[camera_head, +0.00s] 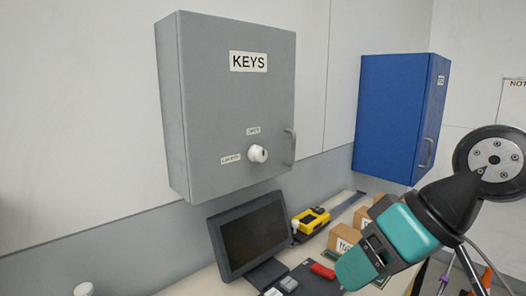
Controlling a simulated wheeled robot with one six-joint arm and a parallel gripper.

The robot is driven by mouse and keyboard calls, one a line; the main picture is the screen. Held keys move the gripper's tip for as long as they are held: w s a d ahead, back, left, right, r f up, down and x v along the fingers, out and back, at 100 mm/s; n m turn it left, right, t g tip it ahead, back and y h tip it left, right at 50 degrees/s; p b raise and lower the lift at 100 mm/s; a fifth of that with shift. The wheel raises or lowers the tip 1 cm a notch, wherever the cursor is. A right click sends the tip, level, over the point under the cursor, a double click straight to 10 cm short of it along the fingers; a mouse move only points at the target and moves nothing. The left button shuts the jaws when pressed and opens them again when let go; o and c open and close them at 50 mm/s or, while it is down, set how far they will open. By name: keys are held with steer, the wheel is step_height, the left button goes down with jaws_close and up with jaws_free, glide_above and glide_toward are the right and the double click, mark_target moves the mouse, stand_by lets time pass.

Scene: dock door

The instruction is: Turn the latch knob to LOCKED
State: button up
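The latch knob (257,153) is a round white knob on the lower right of the grey KEYS cabinet's door (215,105). One small label (253,131) sits just above the knob and another (230,159) sits to its left. Their print is too small to read surely, and I cannot tell which label the knob points to. My gripper (362,265), teal and dark, is at the lower right, well apart from the knob and lower than it. Its fingertips do not show clearly, so I cannot tell whether it is open or shut.
A grey pull handle (290,148) stands out right of the knob. A blue cabinet (395,118) hangs further right. Below, the desk holds a dark monitor (250,236), a yellow device (310,221), cardboard boxes (345,238) and a red item (322,271). The space before the knob looks clear.

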steer(key=w+r+m+t+y+p, duration=0.1)
steer(key=w+r+t+y, duration=0.15)
steer(key=w+r, duration=0.45)
steer(key=w+r+m+t+y+p, duration=0.1)
steer(key=w+r+t+y, duration=0.3)
steer(key=w, duration=0.6)
steer(key=h+p, duration=0.2)
steer(key=p, duration=0.5)
glide_toward(263, 155)
steer(key=shift+g, duration=0.25)
steer(key=x, duration=0.8)
steer(key=shift+w+a+r, duration=0.1)
steer(key=shift+w+r, duration=0.1)
steer(key=shift+w, duration=0.15)
steer(key=shift+w+a+f, duration=0.3)
steer(key=shift+a, duration=0.05)
steer(key=c, duration=0.9)
